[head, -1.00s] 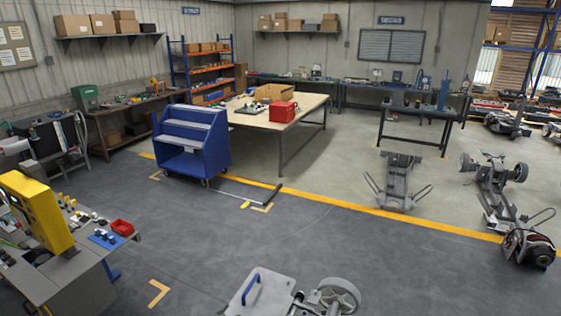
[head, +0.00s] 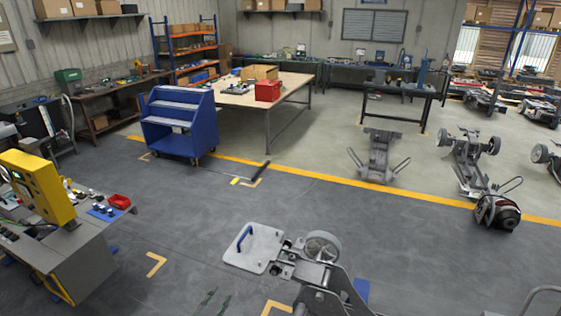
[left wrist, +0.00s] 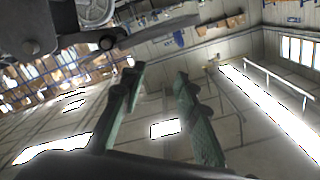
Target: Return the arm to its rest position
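My left gripper (head: 215,302) shows at the bottom edge of the head view, over the dark floor. Only its two dark green fingertips are visible there, a small gap apart. In the left wrist view the two green fingers (left wrist: 160,100) stand apart with nothing between them. That view is tilted and looks up past the fingers at the ceiling, bright lights and shelves. My right gripper is in neither current view.
A chassis (head: 318,262) with a wheel and a light plate with a blue handle (head: 243,238) stands just right of the left gripper. A grey bench with a yellow unit (head: 38,187) is at the left. A blue cart (head: 180,125) stands farther back.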

